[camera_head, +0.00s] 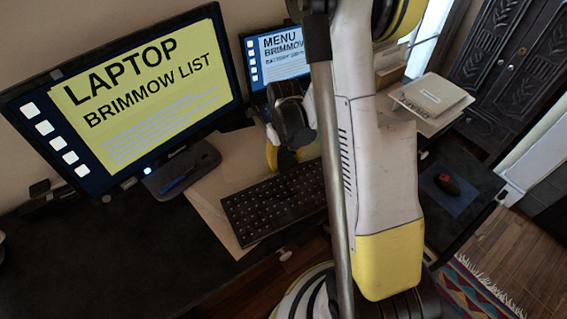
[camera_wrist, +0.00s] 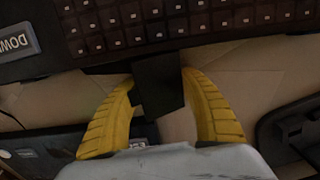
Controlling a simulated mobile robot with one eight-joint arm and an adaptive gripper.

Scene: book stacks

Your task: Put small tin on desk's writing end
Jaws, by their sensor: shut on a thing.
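In the wrist view my gripper (camera_wrist: 158,80) has its two yellow fingers closed on a small dark block-like thing, which I take to be the small tin (camera_wrist: 158,88). It is held over tan paper just below the keyboard's edge; I cannot tell whether it touches anything. In the head view the yellow of my gripper (camera_head: 283,158) shows behind the keyboard, partly hidden by my arm, and the tin cannot be made out there. The dark desk (camera_head: 110,255) runs along the wall. Which end is the writing end is not clear.
A black keyboard (camera_head: 272,206) lies beside the gripper. A large monitor (camera_head: 130,90) stands left and a laptop (camera_head: 278,55) behind. The desk's front left is bare.

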